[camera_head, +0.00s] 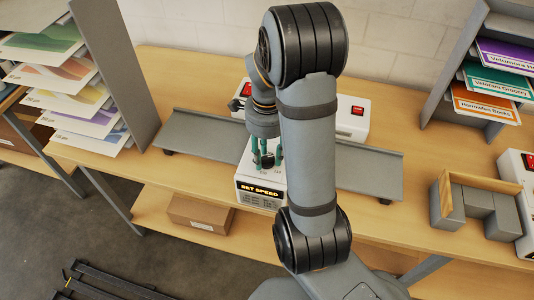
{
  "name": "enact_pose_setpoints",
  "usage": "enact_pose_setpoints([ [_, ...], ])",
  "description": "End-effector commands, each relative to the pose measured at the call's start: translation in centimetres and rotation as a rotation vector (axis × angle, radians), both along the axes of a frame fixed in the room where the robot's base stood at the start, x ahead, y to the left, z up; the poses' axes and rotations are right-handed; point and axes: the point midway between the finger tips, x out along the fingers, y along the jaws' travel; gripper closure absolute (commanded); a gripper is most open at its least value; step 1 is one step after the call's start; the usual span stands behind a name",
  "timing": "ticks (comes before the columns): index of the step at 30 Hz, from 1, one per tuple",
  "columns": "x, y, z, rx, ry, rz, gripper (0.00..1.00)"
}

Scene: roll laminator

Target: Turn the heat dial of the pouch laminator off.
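A white machine (352,128) stands on the wooden bench, with grey trays to its left and right and red switches on top. My arm covers much of its middle. My gripper (267,162) points down over a white front box (262,182) labelled "SET SPEED". Its teal fingers are apart, with something dark between them; I cannot tell whether they grip it. A black knob-like part (234,104) shows at the machine's left end. No heat dial can be clearly made out. Another white machine (508,170) with a red switch is cut off at the right edge.
A grey tray (365,178) extends right and another (195,135) extends left. Paper racks stand at both sides, with coloured sheets (490,85) on the right. A cardboard box (200,213) lies on the lower shelf.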

Motion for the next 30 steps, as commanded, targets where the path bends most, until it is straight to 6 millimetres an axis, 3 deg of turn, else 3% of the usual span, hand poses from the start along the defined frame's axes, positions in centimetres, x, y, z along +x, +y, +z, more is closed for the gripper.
enact_pose_setpoints([
  [5, 0.01, -0.01, 0.01, 0.000, 0.000, 0.000, 0.64],
  [23, 0.03, -0.03, 0.05, 0.000, 0.000, -0.001, 0.99],
  [30, 0.04, -0.02, 0.05, 0.000, -0.001, 0.000, 1.00],
])
